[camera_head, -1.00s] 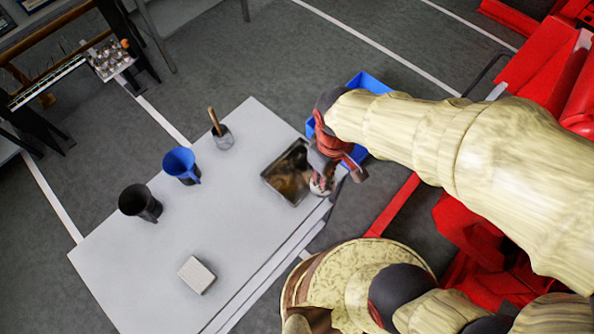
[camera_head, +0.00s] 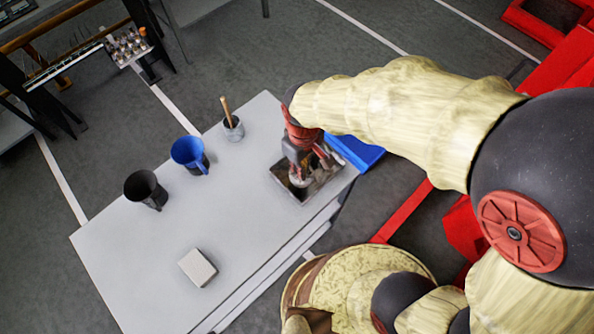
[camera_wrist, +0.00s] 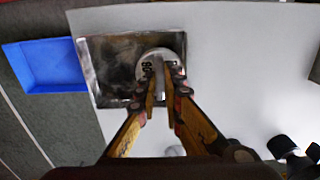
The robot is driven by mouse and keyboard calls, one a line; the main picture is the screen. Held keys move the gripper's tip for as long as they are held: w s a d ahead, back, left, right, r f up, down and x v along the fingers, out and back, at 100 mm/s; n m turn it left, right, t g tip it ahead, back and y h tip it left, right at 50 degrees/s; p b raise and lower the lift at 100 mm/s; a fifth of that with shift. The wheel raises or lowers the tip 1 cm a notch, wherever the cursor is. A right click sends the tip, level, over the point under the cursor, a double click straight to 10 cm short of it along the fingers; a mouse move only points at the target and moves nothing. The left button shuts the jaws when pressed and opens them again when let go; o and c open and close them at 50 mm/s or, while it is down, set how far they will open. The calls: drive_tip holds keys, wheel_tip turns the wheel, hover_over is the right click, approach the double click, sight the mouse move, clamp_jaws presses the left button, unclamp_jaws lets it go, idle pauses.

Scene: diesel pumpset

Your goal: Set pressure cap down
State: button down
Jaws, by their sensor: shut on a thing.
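My gripper (camera_wrist: 160,95) is shut on the pressure cap (camera_wrist: 151,58), a round pale metal disc with dark markings and a raised bar between my fingertips. In the head view the cap (camera_head: 300,181) shows only in part below my gripper (camera_head: 298,168). It is over the metal tray (camera_head: 285,190), a dark shiny rectangular tray on the white table. In the wrist view the cap overlaps the right part of the tray (camera_wrist: 92,72). I cannot tell whether the cap touches the tray floor.
The white table (camera_head: 130,260) also holds a blue jug (camera_head: 187,153), a black jug (camera_head: 143,186), a pot with a brush (camera_head: 232,130) and a pale block (camera_head: 198,267). A blue bin (camera_head: 357,152) is beyond the table's right edge. The table's middle is clear.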

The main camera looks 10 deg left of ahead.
drive_tip(key=shift+w+a+f, duration=0.35)
drive_tip(key=shift+f, duration=0.25)
drive_tip(key=shift+w+a+f, duration=0.3)
drive_tip(key=shift+f, duration=0.25)
drive_tip(key=shift+w+a+f+b, duration=0.15)
drive_tip(key=shift+f+b, duration=0.45)
drive_tip(key=shift+f, duration=1)
drive_tip(key=shift+f, duration=0.1)
drive_tip(key=c, duration=1.9)
unclamp_jaws()
wheel_tip(320, 180, up, 12)
drive_tip(key=p, duration=0.2)
drive_tip(key=shift+p, duration=0.4)
